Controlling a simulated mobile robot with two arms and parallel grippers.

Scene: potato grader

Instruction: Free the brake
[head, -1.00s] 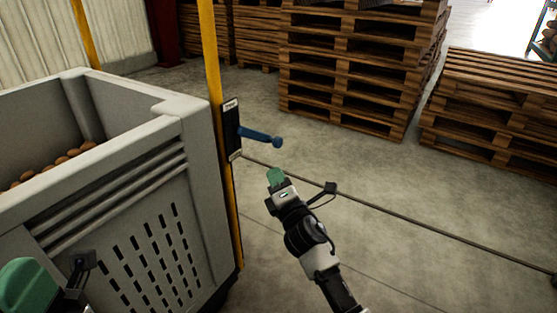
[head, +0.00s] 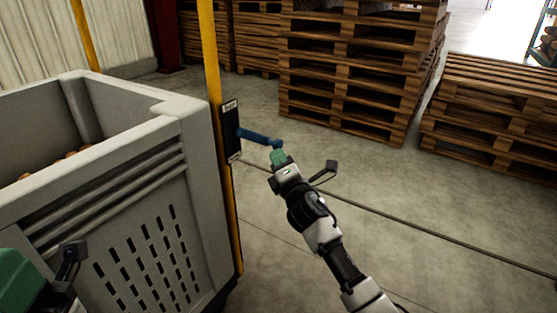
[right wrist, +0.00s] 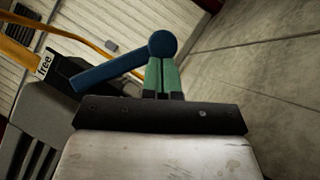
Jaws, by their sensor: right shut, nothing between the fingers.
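The brake lever is a blue bar (head: 256,137) with a round knob at its end. It sticks out to the right from a dark plate (head: 231,130) on a yellow post (head: 211,62). My right gripper (head: 279,157) has green fingers and is shut, with its tips just below the knob. In the right wrist view the lever (right wrist: 115,68) runs to the knob right at the tips of the shut fingers (right wrist: 162,72); I cannot tell if they touch. A label (right wrist: 45,66) there reads "free". My left gripper (head: 18,280) is partly in view at the lower left.
A grey slotted crate (head: 130,215) with potatoes (head: 68,160) in it stands at the left, beside the post. Stacked wooden pallets (head: 345,75) stand behind, more (head: 490,110) at the right.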

